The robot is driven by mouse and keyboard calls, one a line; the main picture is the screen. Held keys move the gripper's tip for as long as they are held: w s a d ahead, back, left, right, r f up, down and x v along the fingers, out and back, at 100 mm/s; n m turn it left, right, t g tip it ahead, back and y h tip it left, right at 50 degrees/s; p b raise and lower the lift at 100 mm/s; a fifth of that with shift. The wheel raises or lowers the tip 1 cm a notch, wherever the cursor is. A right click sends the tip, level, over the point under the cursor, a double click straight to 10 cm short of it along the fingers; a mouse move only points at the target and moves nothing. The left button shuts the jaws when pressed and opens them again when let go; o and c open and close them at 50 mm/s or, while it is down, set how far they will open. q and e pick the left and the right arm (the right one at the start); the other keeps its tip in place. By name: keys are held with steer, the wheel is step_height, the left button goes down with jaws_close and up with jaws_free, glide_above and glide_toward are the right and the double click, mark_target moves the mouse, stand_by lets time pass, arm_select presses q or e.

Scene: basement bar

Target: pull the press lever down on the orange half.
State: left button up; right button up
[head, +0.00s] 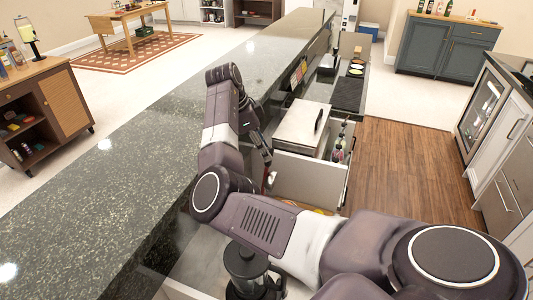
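No orange half and no press lever can be made out in the head view; my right arm covers much of the lower middle. A small orange-coloured edge (321,211) shows just behind my arm, too little to identify. My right gripper (267,165) is small and dark, pointing down beside the inner edge of the bar counter. Its fingers are too small and partly hidden to tell open from shut. A small red and pale bit (271,178) shows at its tip. My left gripper is not in view.
A dark appliance (248,268) stands below my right arm. The long black stone counter (110,180) is bare on the left. A steel lidded box (302,125) and a bottle rack (340,145) lie beyond the gripper. Wooden floor (405,165) is clear at right.

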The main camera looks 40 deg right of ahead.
mark_target(269, 166)
steer(key=x, duration=0.1)
steer(key=p+x, duration=0.1)
steer(key=x, duration=0.1)
steer(key=shift+s+d+f, duration=0.2)
steer(key=shift+s, duration=0.05)
steer(key=shift+w+d+f, duration=0.15)
steer(key=shift+f, duration=0.35)
steer(key=shift+r, duration=0.1)
steer(key=shift+c, duration=0.4)
jaws_close()
